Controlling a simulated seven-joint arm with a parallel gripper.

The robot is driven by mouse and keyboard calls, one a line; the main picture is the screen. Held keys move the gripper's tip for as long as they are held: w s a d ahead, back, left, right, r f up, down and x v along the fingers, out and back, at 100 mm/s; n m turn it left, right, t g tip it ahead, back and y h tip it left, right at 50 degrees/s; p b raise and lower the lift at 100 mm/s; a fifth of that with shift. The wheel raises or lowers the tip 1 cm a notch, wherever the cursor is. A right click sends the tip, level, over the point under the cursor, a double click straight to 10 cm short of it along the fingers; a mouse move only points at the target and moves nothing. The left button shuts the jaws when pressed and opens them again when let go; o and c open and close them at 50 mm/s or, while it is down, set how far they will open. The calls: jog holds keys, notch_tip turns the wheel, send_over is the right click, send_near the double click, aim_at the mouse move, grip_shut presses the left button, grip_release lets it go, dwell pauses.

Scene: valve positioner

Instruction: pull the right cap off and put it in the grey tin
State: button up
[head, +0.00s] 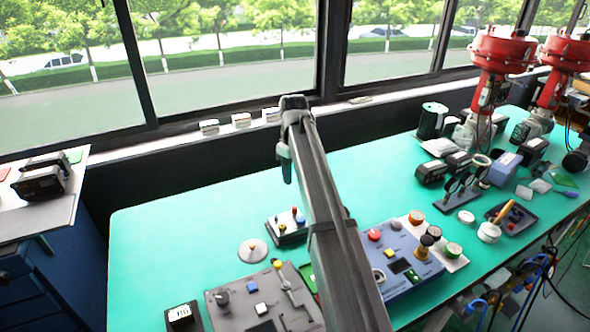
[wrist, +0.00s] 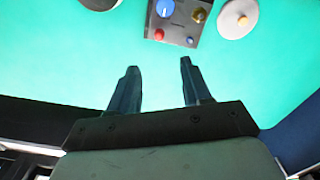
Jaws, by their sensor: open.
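My gripper (wrist: 157,66) is open and empty, with its two dark fingers apart over bare green mat in the wrist view. In the head view it hangs at the far end of my arm, partly hidden by it. The blue-grey positioner box (head: 409,283) sits on the bench right of my arm, well away from the gripper. Two small dark caps, one more to the right (head: 434,232), stand close together near its right edge. I cannot tell for certain which is the right cap. I cannot make out a clearly grey tin; a round pale tin (head: 489,232) stands farther right.
A small block with coloured knobs (head: 289,226) and a round disc with a knob (head: 252,250) lie left of my arm. A grey panel (head: 235,304) is nearer. Red-topped valves (head: 503,52) stand at the back right. The green mat (head: 170,225) is clear at left.

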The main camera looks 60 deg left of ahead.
aim_at(294, 207)
notch_tip(294, 207, down, 13)
jog(key=shift+r, duration=0.1)
dwell(0.5)
grip_shut()
dwell(0.8)
